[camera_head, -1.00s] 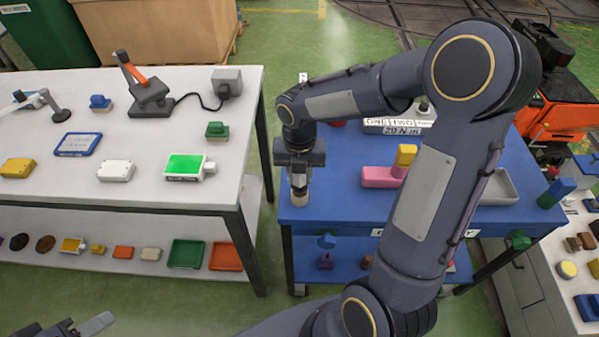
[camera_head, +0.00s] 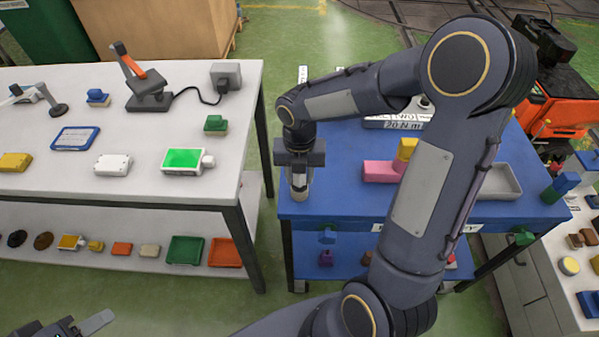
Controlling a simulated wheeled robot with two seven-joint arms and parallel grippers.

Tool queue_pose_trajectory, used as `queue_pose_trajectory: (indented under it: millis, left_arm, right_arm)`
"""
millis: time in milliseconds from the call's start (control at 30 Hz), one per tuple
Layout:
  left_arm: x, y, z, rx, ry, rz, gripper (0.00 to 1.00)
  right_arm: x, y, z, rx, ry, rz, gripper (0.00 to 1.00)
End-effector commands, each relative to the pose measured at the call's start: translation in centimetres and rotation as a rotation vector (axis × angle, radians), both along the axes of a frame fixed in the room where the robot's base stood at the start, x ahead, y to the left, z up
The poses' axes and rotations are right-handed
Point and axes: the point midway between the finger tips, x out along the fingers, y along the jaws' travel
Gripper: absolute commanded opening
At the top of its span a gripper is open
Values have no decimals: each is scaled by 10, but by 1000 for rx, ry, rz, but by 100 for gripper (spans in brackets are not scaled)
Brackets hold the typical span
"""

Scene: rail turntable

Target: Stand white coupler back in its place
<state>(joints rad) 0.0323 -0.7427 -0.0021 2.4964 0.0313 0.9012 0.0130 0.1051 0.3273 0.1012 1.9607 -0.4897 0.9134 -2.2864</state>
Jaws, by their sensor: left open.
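My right gripper (camera_head: 299,188) points down at the left front part of the blue table top (camera_head: 335,185). A small pale piece shows between or just behind its fingertips, close to the table surface. It may be the white coupler, but it is mostly hidden, and I cannot tell whether the fingers press on it. My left gripper (camera_head: 82,328) is open at the bottom left edge, low in front of the white table and partly cut off. My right arm hides part of the blue table, and I see no other sure white coupler.
The blue table holds a pink block (camera_head: 380,171), a yellow block (camera_head: 406,149) and a grey tray (camera_head: 500,182). The white table (camera_head: 140,190) at left holds a green-screened device (camera_head: 183,161) and several small boxes. Green floor (camera_head: 264,222) separates the tables.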

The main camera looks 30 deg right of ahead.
Motion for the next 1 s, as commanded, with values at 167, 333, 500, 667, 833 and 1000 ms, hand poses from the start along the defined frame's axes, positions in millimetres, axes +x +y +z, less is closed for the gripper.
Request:
queue_pose_trajectory:
  millis: [167,333,500,667,833,1000]
  left_arm:
    - [0,0,0,0,0,0,44]
    - [0,0,0,0,0,0,44]
    - [0,0,1,0,0,0,44]
    - [0,0,2,0,0,0,44]
    - [0,0,2,0,0,0,44]
    - [0,0,3,0,0,0,44]
  right_arm:
    - [0,0,1,0,0,0,54]
    - [0,0,0,0,1,0,54]
    - [1,0,9,0,-2,-1,54]
    - [1,0,36,0,-6,0,54]
    - [1,0,63,0,-4,0,54]
    - [0,0,77,0,-1,1,54]
